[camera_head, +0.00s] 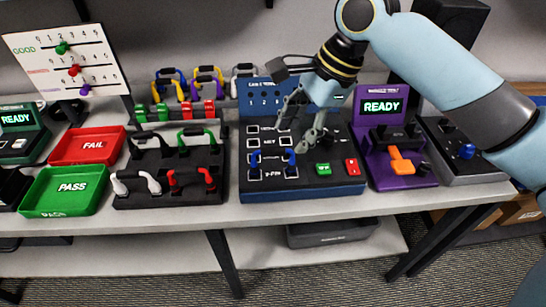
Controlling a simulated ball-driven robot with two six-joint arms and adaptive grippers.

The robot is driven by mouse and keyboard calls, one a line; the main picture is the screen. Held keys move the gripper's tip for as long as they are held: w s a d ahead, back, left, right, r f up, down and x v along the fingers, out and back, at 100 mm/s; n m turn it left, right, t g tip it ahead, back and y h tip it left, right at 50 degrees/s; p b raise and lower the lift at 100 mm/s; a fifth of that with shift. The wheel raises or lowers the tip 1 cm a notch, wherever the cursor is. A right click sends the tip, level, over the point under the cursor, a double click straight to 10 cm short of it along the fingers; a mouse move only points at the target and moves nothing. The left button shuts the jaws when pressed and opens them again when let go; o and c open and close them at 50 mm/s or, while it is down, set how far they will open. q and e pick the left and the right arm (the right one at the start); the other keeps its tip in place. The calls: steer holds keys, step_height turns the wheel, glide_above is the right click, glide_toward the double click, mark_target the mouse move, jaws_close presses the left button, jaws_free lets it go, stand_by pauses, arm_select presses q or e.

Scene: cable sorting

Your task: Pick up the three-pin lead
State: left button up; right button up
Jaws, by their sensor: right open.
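Short leads with handle-like arches stand in a black rack (150,197): a white one (118,184), a red one (190,179), a green one (198,132) and a dark one behind. A blue lead (288,160) stands at the front left of the blue tester panel (310,190), by small printed labels. I cannot tell by pin count which lead is the three-pin one. My right gripper (298,128) is open and empty above the middle of the tester, pointing down, just behind and right of the blue lead. My left gripper is out of view.
A green PASS tray (58,209) and a red FAIL tray (70,156) lie at the left. A purple READY unit (398,181) with an orange part (402,161) stands right of the tester. More coloured leads (206,82) stand behind the rack. The table's front edge (260,220) is clear.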

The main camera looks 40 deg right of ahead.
step_height(320, 180, up, 3)
steer(key=w+m, duration=0.2)
steer(key=m, duration=0.2)
glide_above(273, 148)
steer(key=s+d, duration=0.1)
steer(key=d, duration=0.1)
steer(key=shift+y, duration=0.4)
steer(key=f, duration=0.4)
steer(key=shift+a+f, duration=0.1)
steer(key=shift+a, duration=0.15)
steer(key=x, duration=0.5)
steer(key=shift+f, duration=0.35)
jaws_close()
